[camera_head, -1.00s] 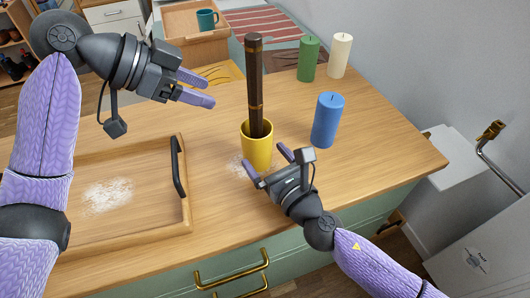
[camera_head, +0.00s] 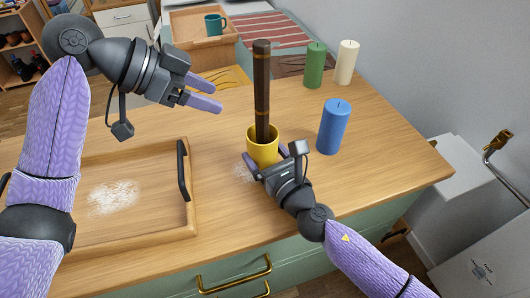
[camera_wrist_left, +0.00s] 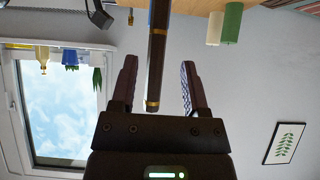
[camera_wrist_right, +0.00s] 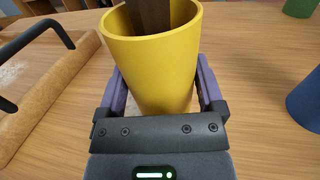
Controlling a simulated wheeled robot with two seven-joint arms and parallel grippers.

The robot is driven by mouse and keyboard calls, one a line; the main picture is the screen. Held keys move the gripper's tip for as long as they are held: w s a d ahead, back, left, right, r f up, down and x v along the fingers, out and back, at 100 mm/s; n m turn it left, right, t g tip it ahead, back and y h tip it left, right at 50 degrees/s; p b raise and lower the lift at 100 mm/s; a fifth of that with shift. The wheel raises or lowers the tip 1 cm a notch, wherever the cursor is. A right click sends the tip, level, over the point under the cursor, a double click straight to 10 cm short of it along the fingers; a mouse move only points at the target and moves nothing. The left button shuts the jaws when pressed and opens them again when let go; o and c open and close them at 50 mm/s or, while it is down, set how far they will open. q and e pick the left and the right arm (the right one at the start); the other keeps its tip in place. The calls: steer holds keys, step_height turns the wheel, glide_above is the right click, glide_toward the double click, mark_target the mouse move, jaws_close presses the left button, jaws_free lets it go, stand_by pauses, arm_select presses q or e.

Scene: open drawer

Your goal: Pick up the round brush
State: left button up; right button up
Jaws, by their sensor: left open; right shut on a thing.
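The round brush (camera_head: 262,92) is a long dark brown stick with gold bands, standing nearly upright in a yellow cup (camera_head: 263,146). Its lower end is hidden inside the cup. My right gripper (camera_head: 266,164) is shut on the yellow cup, with one finger on each side of it; the right wrist view shows the cup (camera_wrist_right: 155,65) between the fingers. My left gripper (camera_head: 214,94) is open and empty, left of the brush and level with its shaft. In the left wrist view the brush (camera_wrist_left: 157,60) appears between the open fingers, beyond them.
A blue candle (camera_head: 333,127) stands right of the cup. A green candle (camera_head: 315,66) and a white candle (camera_head: 346,63) stand farther back. A wooden tray (camera_head: 135,241) with a black handle (camera_head: 183,170) and white powder lies at the left. Behind is a box with a teal mug (camera_head: 215,24).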

arm_select(q)
steer(key=shift+o, duration=1.1)
steer(key=shift+d+f, duration=0.1)
steer(key=shift+f, duration=0.1)
steer(key=n+t+h, duration=0.2)
steer(key=n+t, duration=0.4)
steer(key=t, duration=0.4)
glide_toward(256, 89)
steer(key=d, duration=0.1)
steer(key=shift+t, duration=0.3)
steer(key=x, duration=1.2)
steer(key=shift+w+f, duration=0.15)
steer(key=shift+w, duration=0.1)
